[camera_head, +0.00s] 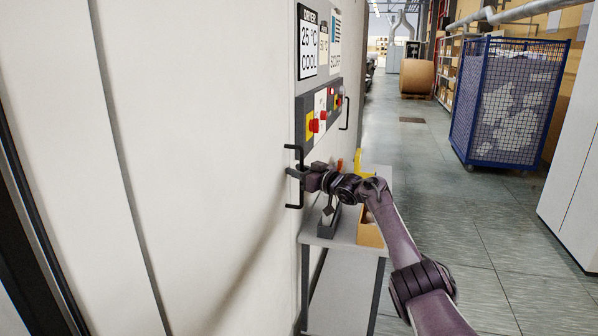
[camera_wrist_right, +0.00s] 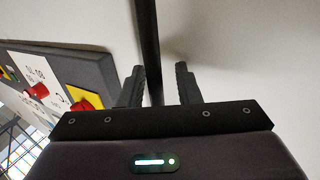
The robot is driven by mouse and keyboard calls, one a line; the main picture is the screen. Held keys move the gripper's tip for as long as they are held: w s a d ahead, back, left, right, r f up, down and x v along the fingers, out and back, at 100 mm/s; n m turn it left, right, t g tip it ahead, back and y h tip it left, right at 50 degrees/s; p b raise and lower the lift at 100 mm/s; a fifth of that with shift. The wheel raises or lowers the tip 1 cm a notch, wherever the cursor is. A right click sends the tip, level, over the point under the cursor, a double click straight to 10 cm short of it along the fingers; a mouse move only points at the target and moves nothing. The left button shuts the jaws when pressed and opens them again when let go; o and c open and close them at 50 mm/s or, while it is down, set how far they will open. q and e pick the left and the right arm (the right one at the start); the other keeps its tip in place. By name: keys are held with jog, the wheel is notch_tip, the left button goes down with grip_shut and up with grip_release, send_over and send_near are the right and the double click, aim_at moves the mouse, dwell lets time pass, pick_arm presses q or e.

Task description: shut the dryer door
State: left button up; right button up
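The white panel (camera_head: 215,130) beside me carries a black bar handle (camera_head: 295,206) near its right edge. I take this panel as the dryer door, but cannot tell how far open it stands. My right gripper (camera_head: 296,173) is at the middle of that handle. In the right wrist view the black bar (camera_wrist_right: 147,40) runs between the two fingers of the right gripper (camera_wrist_right: 160,85). The fingers are apart, with a clear gap on the right of the bar; the bar is nearer the left finger. My left gripper is not in view.
A control panel (camera_head: 317,115) with red and yellow switches is above the handle, with a second handle (camera_head: 347,112) beyond. A small table (camera_head: 345,235) with an orange-yellow bin (camera_head: 370,236) stands below my right arm. A blue mesh cage (camera_head: 508,100) stands right; the aisle floor (camera_head: 425,150) is clear.

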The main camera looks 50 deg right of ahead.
jog(key=shift+f, duration=0.1)
jog(key=s+b, duration=0.2)
jog(key=s, duration=0.5)
jog(key=shift+s, duration=0.4)
